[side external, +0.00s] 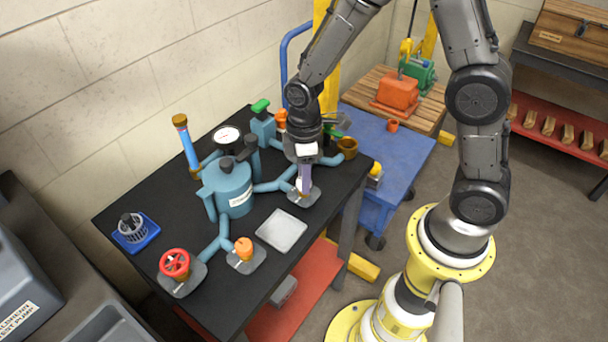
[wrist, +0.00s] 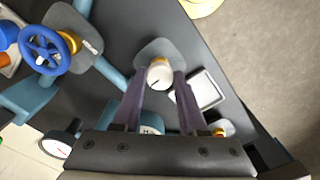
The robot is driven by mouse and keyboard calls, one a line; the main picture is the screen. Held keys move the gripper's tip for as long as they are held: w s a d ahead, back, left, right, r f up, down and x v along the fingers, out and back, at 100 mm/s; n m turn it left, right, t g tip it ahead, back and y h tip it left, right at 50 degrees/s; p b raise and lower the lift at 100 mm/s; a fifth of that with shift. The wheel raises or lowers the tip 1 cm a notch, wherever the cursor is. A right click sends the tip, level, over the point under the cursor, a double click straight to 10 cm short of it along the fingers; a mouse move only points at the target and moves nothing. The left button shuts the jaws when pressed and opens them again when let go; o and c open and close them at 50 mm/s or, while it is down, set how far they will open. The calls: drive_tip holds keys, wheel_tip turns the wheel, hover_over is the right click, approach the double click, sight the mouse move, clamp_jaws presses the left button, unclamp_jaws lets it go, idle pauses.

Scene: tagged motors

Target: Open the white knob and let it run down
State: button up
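The white knob (wrist: 159,74) shows in the wrist view, round with a dark line on its face, on a grey base plate (wrist: 150,48). My gripper (wrist: 161,78) is above it, its two purplish fingers apart on either side of the knob. A narrow gap seems to show beside the knob, but contact is hard to judge. In the side view my gripper (side external: 303,187) points down over the grey plate (side external: 313,197) at the table's right part; the knob itself is hidden there behind the fingers.
Blue pipes join a teal tank (side external: 230,188) with a gauge (side external: 227,135). A red wheel (side external: 174,263), an orange knob (side external: 243,247) and a pale tray (side external: 282,230) are on the black table. A blue wheel (wrist: 45,50) is left of the knob in the wrist view.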

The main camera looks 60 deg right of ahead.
clamp_jaws()
drive_tip(key=shift+n, duration=0.4)
drive_tip(key=n, duration=0.8)
drive_tip(key=shift+r, duration=0.1)
drive_tip(key=n, duration=0.9)
idle(0.3)
